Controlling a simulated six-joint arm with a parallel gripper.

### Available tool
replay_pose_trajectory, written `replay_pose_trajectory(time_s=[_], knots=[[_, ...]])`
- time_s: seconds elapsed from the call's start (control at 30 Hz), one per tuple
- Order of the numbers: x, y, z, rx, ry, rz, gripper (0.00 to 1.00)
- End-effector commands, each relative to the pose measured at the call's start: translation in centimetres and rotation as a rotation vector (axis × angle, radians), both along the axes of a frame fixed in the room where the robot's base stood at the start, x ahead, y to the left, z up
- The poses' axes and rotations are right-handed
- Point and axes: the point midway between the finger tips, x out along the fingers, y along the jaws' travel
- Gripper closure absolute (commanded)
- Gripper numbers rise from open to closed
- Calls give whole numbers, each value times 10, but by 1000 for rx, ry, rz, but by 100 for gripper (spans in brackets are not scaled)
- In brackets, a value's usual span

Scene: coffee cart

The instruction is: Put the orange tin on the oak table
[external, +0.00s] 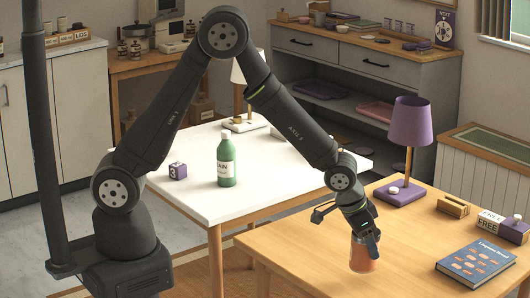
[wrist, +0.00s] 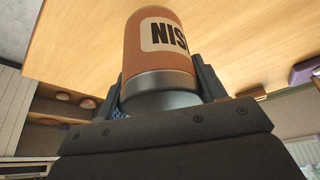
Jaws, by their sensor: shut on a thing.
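The orange tin (external: 363,257) has a pale label with dark letters, and it also shows large in the wrist view (wrist: 150,50). My gripper (external: 364,238) is shut on the tin, with a finger on each side of its silver-rimmed end in the wrist view. The tin is upright at the left part of the oak table (external: 420,262) in the external view. I cannot tell whether its base touches the wood.
On the oak table stand a purple lamp (external: 409,125), a blue book (external: 475,262), a wooden holder (external: 453,206) and a FREE sign block (external: 488,221). The oak table's middle is clear.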

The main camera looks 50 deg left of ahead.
Motion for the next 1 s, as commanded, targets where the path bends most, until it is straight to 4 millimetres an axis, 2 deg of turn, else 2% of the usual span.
replay_pose_trajectory(time_s=[0.13,0.37,0.73,0.77,0.8,0.87,1.0], knots=[[1,1,-10,2,2,-1,66],[1,1,-40,1,2,-1,66],[1,0,-44,0,0,0,66],[1,0,-44,0,0,0,34],[1,0,-44,0,0,0,26],[1,0,-44,0,0,0,15],[1,0,-44,0,0,0,15]])
